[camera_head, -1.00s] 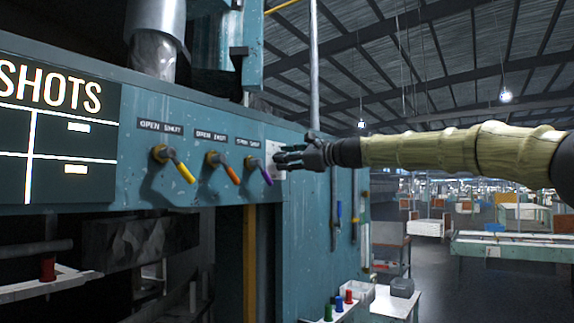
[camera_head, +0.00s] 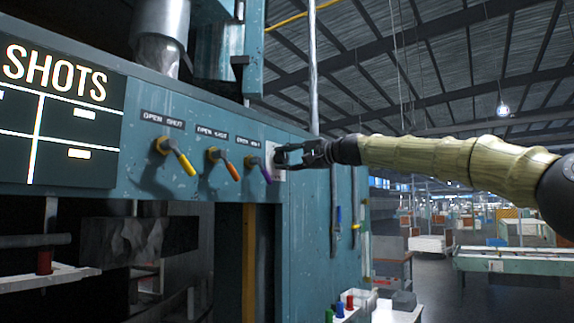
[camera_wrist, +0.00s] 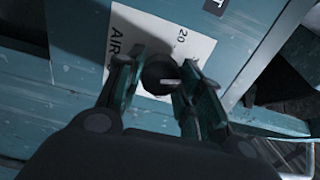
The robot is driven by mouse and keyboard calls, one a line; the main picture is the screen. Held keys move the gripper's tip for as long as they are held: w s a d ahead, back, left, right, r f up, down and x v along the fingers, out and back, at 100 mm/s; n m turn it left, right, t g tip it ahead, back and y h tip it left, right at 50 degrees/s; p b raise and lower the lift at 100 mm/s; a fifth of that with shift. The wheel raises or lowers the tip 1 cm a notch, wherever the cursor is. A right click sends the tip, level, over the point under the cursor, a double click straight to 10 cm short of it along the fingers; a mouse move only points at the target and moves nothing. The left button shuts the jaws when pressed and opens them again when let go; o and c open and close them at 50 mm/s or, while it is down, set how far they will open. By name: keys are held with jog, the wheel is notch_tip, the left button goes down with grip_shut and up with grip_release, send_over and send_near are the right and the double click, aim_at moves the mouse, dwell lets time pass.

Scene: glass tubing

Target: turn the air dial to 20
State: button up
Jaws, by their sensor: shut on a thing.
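The air dial (camera_wrist: 158,72) is a dark round knob with a small light mark. It sits on a white plate (camera_wrist: 188,48) printed "AIR" and "20" on the teal panel. In the wrist view the "20" lies just above the dial. My gripper (camera_wrist: 160,82) has one finger on each side of the dial and is shut on it. In the head view my gripper (camera_head: 280,157) reaches the white plate (camera_head: 268,163) from the right, and its fingers hide the dial. The dial's exact reading cannot be told.
Levers with yellow (camera_head: 186,163), orange (camera_head: 232,170) and purple (camera_head: 265,172) handles stick out left of the plate. A scoreboard (camera_head: 62,115) is at far left. Tools hang on the panel's right side above a small bench with colored spools. The hall at right is open.

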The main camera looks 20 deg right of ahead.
jog(key=n+b, duration=0.2)
jog(key=n, duration=0.3)
jog(key=shift+d+n, duration=0.1)
jog(key=shift+n, duration=0.2)
jog(key=n, duration=0.2)
jog(key=n+b, duration=0.1)
jog(key=n, duration=0.2)
jog(key=shift+r+n+b, duration=0.2)
jog(key=shift+n+b, duration=0.1)
jog(key=shift+n, duration=0.3)
jog(key=o, duration=1)
jog(key=shift+f, duration=0.1)
